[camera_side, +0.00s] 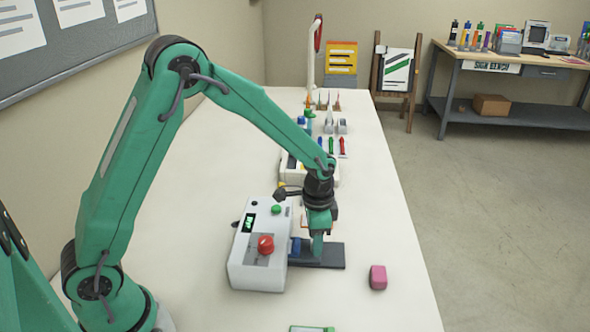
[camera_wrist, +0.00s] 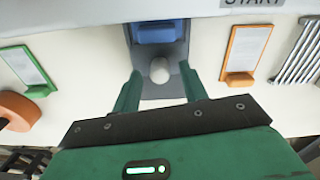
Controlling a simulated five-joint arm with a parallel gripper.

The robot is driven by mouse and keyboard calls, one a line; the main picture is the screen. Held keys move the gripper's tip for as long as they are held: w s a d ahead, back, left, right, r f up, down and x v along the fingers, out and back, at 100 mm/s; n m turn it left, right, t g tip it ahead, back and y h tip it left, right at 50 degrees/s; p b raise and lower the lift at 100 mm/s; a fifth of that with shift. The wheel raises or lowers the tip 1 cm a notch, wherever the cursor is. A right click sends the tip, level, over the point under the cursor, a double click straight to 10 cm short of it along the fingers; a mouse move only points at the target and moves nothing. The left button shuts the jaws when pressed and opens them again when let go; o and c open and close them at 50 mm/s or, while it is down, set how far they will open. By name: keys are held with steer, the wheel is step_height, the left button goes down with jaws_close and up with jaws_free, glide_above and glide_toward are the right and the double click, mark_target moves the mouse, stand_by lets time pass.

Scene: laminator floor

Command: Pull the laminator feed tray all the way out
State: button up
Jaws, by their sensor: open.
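The laminator (camera_side: 262,250) is a pale box with a red button, a green button and a small display. Its dark grey feed tray (camera_side: 333,257) sticks out from its right side, and it also shows in the wrist view (camera_wrist: 175,90). A blue block (camera_wrist: 157,31) lies on the tray near the laminator, and a pale round knob (camera_wrist: 159,70) stands on the tray. My gripper (camera_side: 317,257) is low over the tray. In the wrist view its open fingers (camera_wrist: 161,72) are on either side of the knob, with gaps visible. Contact cannot be told.
A pink block (camera_side: 377,278) lies right of the tray near the table edge. The wrist view shows a green-framed card (camera_wrist: 27,66), an orange-framed card (camera_wrist: 245,52) and silver rods (camera_wrist: 296,58). A pen tray (camera_side: 327,170) stands behind the laminator. The table right of the tray is mostly clear.

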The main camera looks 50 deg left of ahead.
jaws_close()
steer(key=shift+d, duration=0.1)
steer(key=shift+w+d, duration=2.45)
steer(key=shift+w, duration=0.15)
jaws_free()
steer(key=shift+s, duration=0.1)
